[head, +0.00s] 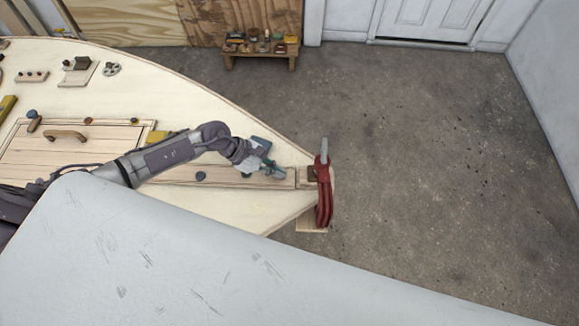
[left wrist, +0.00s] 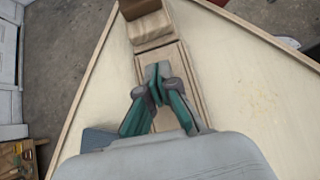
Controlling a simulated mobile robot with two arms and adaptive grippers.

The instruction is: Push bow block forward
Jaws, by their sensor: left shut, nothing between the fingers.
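The bow block (head: 313,174) is a small brown wooden block near the tip of the hull's pale deck, beside the red coil. In the left wrist view the block (left wrist: 150,27) is at the top, at the far end of a narrow wooden plank (left wrist: 179,68). My left gripper (head: 281,174) is shut and empty over the plank, short of the block. In the left wrist view its green-sided fingers (left wrist: 157,82) meet and point towards the block, with a stretch of plank between. My right gripper is not in view.
A red coil (head: 324,198) hangs at the bow tip by a grey post (head: 324,148). A blue item (head: 261,143) lies beside my left gripper. A hatch (head: 75,145) is further back on the deck. The concrete floor (head: 430,150) beyond the bow is clear.

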